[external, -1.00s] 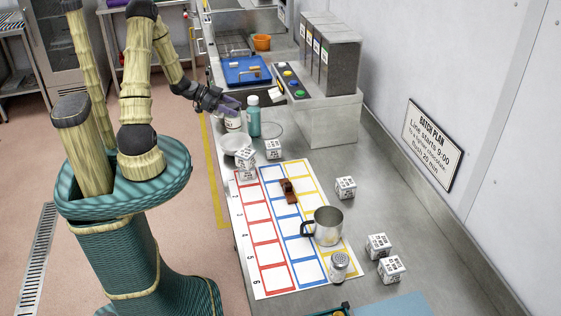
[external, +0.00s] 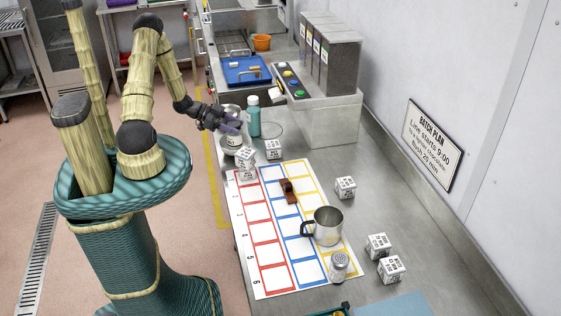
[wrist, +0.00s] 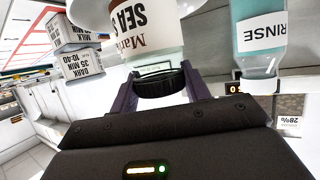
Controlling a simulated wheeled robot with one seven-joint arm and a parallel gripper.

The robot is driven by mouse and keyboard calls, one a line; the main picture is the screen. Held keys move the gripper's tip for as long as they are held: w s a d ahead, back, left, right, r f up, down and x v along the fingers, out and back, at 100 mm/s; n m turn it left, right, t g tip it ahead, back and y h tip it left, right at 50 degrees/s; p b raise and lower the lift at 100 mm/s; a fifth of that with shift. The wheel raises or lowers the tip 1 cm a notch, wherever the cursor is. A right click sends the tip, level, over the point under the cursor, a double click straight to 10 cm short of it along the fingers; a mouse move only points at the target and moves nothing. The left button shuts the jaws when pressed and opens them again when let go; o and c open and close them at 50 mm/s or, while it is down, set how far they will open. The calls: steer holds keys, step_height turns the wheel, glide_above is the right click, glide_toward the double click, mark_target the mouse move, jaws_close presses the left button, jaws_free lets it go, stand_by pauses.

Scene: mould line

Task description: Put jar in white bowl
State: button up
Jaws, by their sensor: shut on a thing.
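The white bowl (external: 228,152) is mostly hidden behind the jar in the external view. The white bowl's edge (wrist: 92,14) shows beside the jar in the wrist view. The jar is over or in the bowl; I cannot tell whether they touch.
A teal rinse bottle (external: 253,117) stands close to the right of the jar; it also shows in the wrist view (wrist: 259,40). Labelled white cubes (external: 245,157) stand just in front of the bowl. A printed grid sheet (external: 262,222) with a metal mug (external: 327,227) lies nearer.

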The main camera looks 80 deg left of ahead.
steer(key=shift+f, duration=0.8)
steer(key=shift+f, duration=0.1)
steer(key=o, duration=1.1)
steer(key=shift+o, duration=0.2)
steer(key=shift+s+a, duration=0.1)
steer(key=shift+s, duration=0.05)
steer(key=b+v, duration=0.2)
steer(key=v, duration=0.9)
steer(key=shift+s+a+r, duration=0.15)
steer(key=shift+s+r, duration=0.1)
steer(key=shift+r, duration=0.05)
